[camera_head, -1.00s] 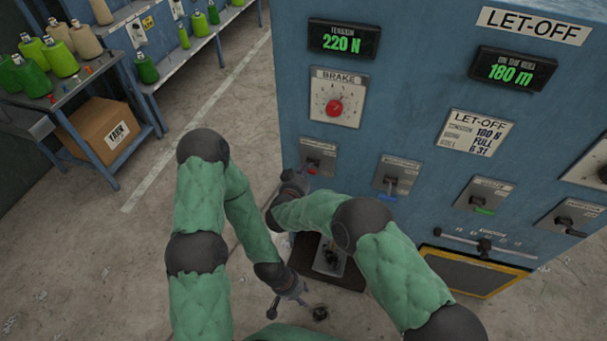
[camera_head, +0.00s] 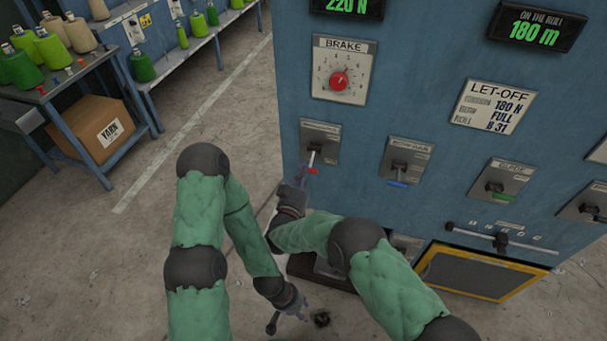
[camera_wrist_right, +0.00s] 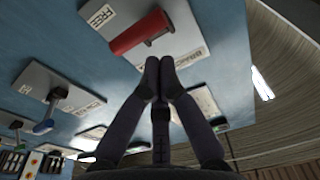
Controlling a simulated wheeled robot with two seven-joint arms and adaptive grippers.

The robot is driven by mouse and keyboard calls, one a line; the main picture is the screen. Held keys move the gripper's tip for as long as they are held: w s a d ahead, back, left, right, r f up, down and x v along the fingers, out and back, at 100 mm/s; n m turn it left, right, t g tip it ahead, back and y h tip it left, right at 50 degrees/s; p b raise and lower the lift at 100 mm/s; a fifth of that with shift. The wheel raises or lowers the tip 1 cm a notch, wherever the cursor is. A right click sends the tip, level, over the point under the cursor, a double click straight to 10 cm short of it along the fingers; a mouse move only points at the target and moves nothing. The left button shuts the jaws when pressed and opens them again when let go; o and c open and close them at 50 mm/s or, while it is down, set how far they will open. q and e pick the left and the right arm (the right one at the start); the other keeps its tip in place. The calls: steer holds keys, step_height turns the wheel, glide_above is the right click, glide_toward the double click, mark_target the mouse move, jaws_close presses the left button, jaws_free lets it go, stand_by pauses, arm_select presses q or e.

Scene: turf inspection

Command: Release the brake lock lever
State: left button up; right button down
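The brake lever with a red grip (camera_head: 313,170) is on the leftmost small plate (camera_head: 320,138) of the blue machine's front, below the BRAKE dial. In the right wrist view the red grip (camera_wrist_right: 140,33) lies between a FREE label and a label starting BRA. My right gripper (camera_head: 302,178) is just below the grip in the head view. In the right wrist view its fingertips (camera_wrist_right: 160,62) are together, close to the grip, with nothing seen between them; contact is unclear. My left gripper (camera_head: 289,317) hangs low over the floor, fingers apart and empty.
Other levers with blue (camera_head: 397,184) and green (camera_head: 503,197) grips sit to the right on the panel. A horizontal slide bar (camera_head: 500,241) is above a yellow-framed dark panel (camera_head: 480,273). A yarn shelf and box (camera_head: 98,128) stand at left, with open floor between.

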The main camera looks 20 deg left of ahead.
arm_select(q)
steer(key=shift+w+f+b, duration=0.25)
steer(key=shift+f+b, duration=0.45)
steer(key=shift+f, duration=0.2)
arm_select(e)
steer(key=shift+w+f, duration=0.25)
steer(key=shift+f, duration=0.95)
